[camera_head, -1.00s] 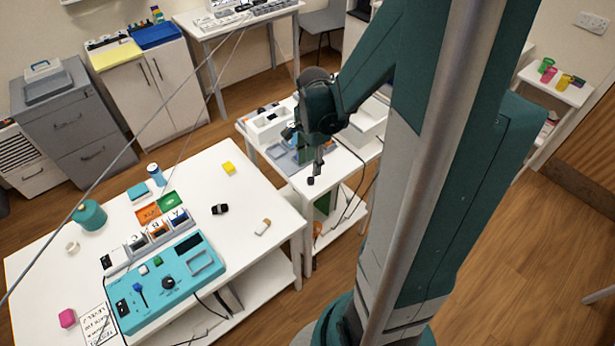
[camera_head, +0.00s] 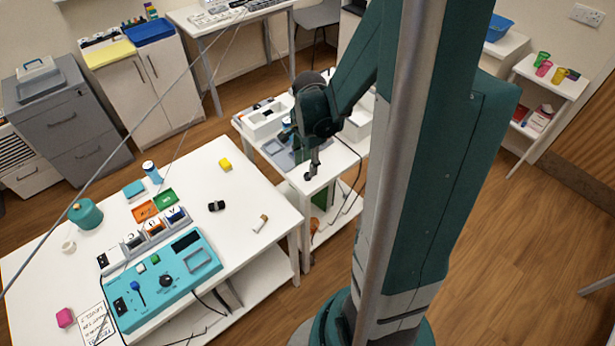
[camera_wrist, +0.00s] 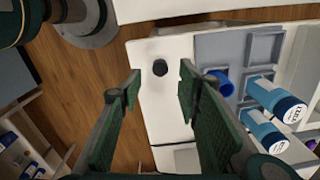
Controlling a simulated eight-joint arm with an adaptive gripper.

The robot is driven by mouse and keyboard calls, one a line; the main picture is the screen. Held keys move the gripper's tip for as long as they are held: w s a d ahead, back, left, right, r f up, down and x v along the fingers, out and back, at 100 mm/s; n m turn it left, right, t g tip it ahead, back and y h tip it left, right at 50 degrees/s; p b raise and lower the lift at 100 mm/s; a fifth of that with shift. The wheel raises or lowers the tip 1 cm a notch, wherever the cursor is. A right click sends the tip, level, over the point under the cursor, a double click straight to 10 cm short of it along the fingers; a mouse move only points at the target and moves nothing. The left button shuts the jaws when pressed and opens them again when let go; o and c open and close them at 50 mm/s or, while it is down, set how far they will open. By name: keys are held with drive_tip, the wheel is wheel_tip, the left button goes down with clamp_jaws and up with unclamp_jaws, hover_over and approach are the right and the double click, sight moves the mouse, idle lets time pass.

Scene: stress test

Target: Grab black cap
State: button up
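A small round black cap (camera_wrist: 160,67) sits on the white side table (camera_wrist: 150,110), near its edge. In the head view the cap (camera_head: 308,177) is a dark spot at the near corner of that table. My gripper (camera_wrist: 158,86) is open and empty. In the wrist view the cap shows in the gap between its two green fingertips, slightly beyond them, and no contact is visible. In the head view my gripper (camera_head: 313,165) hangs over the table corner, just above the cap.
A grey compartment tray (camera_wrist: 228,48) is right of the cap. A larger white table (camera_head: 235,240) with a teal control panel (camera_head: 165,285) stands to the left. Wooden floor lies past the edge.

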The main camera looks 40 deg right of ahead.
sight(307, 175)
drive_tip(key=shift+f+b, duration=0.3)
drive_tip(key=shift+f, duration=2.3)
drive_tip(key=shift+w, duration=0.1)
drive_tip(key=c, duration=0.8)
drive_tip(key=shift+o, duration=0.2)
